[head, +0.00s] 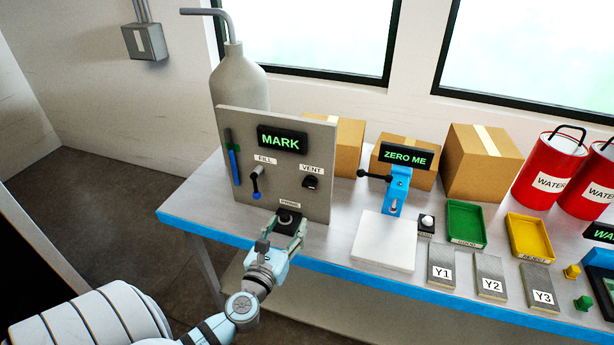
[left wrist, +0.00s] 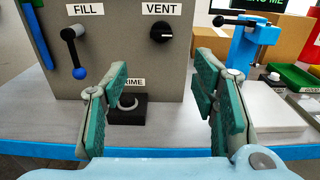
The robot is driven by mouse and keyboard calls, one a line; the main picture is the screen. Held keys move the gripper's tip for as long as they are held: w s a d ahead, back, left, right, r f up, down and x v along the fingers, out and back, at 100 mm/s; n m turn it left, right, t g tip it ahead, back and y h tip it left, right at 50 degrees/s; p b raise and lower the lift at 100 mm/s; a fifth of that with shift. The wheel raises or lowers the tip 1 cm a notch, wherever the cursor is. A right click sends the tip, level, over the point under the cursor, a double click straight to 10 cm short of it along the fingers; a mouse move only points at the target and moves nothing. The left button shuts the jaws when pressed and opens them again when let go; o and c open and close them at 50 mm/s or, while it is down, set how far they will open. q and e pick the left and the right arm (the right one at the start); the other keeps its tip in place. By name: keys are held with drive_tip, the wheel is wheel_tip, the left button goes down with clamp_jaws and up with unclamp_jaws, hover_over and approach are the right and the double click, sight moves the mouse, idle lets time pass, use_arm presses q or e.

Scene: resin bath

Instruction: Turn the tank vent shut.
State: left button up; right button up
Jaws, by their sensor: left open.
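The vent knob (head: 311,182) is a black knob with a white mark under the VENT label on the grey panel (head: 230,130). My left gripper (head: 290,232) is open and empty, low in front of the panel near the PRIME button (head: 288,218). In the left wrist view its fingers (left wrist: 165,95) stand either side of the PRIME block (left wrist: 127,110), apart from the knob. My right gripper is out of view.
The FILL lever (head: 256,183) with a blue ball is left of the vent. A display (head: 282,140) reads MARK. A blue stand (head: 397,190) with a black lever and a white slab (head: 384,240) are to the right. Trays and red buckets stand farther right.

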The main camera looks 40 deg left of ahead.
sight(308, 186)
use_arm(q)
drive_tip(key=x, duration=0.9)
drive_tip(key=b+x, duration=0.1)
drive_tip(key=x, duration=0.4)
drive_tip(key=shift+w+r, duration=0.25)
drive_tip(key=shift+r, duration=0.1)
drive_tip(key=c, duration=1.2)
